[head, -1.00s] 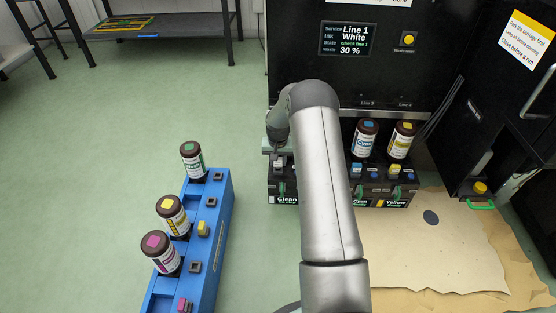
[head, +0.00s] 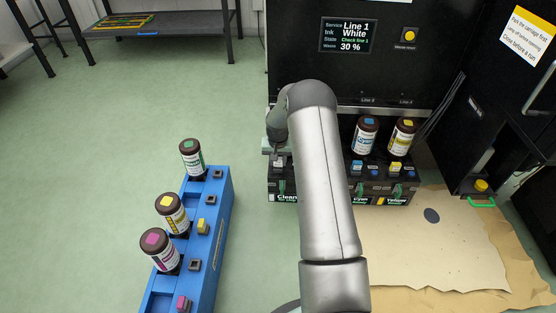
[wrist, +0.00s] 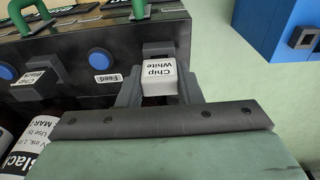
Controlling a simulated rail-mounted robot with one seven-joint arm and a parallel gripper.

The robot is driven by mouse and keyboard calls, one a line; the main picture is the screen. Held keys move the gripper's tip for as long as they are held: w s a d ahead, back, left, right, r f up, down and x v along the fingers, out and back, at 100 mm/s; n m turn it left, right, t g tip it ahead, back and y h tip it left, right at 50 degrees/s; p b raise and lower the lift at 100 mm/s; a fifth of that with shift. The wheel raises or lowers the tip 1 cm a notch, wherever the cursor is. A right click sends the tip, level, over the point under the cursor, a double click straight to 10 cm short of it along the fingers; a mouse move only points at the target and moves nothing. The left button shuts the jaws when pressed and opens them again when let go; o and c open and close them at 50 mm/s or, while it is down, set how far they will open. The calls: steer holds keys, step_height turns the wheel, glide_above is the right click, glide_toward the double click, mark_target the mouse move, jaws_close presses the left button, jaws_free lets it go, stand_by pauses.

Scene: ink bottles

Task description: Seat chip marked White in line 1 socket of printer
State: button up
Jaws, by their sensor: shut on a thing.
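In the wrist view, a small white chip (wrist: 159,79) marked "Chip White" sits between the two fingers of my gripper (wrist: 159,90). The gripper is shut on it. Just beyond the chip is a grey socket (wrist: 158,48) on the dark front of the printer's ink station (wrist: 115,40). I cannot tell whether the chip touches the socket. In the head view, my gripper (head: 279,160) is at the left end of the station, partly hidden by my arm. The printer screen (head: 348,36) reads Line 1, White, Check line 1, 30 %.
A blue rack (head: 213,225) with green, yellow and magenta-capped bottles stands left of the station. A chip marked Black (wrist: 35,82) and a black ink bottle (wrist: 22,150) are close by my gripper. Cyan (head: 365,135) and yellow (head: 403,137) bottles stand to the right.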

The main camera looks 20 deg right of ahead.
steer(key=shift+f, duration=0.1)
stand_by(0.3)
steer(key=o, duration=1)
steer(key=shift+o, duration=0.2)
steer(key=shift+r+p, duration=2)
steer(key=shift+r, duration=1.5)
